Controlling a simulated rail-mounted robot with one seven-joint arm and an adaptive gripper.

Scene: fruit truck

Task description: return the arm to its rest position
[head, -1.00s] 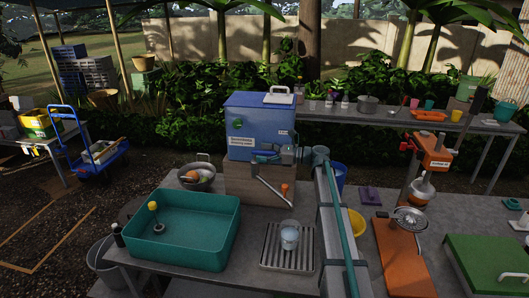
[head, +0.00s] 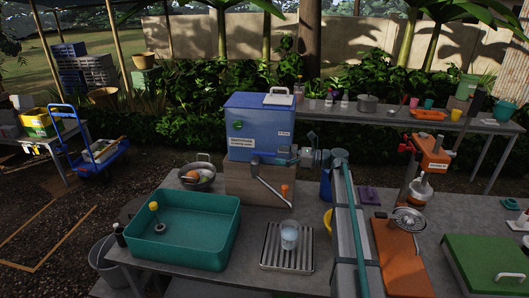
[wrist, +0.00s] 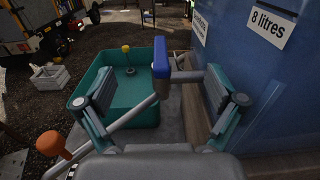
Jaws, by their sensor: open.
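My gripper (wrist: 160,98) is open, its two teal-grey fingers spread apart. In the head view it is beside the right side of the blue water container (head: 262,125), above the counter. In the wrist view the blue-ended tap part (wrist: 161,58) and its grey pipe show between and beyond the fingers; I cannot tell whether they touch. The container's wall (wrist: 262,65) fills the right of that view. My arm's teal and grey links run from the gripper down to the front of the counter.
A clear cup (head: 289,236) with pale contents stands on the metal drip tray (head: 272,262). A grey lever with an orange knob (head: 285,190) sticks out below the container. A teal basin (head: 215,255) is left. An orange board (head: 398,265) and green board (head: 490,262) lie right.

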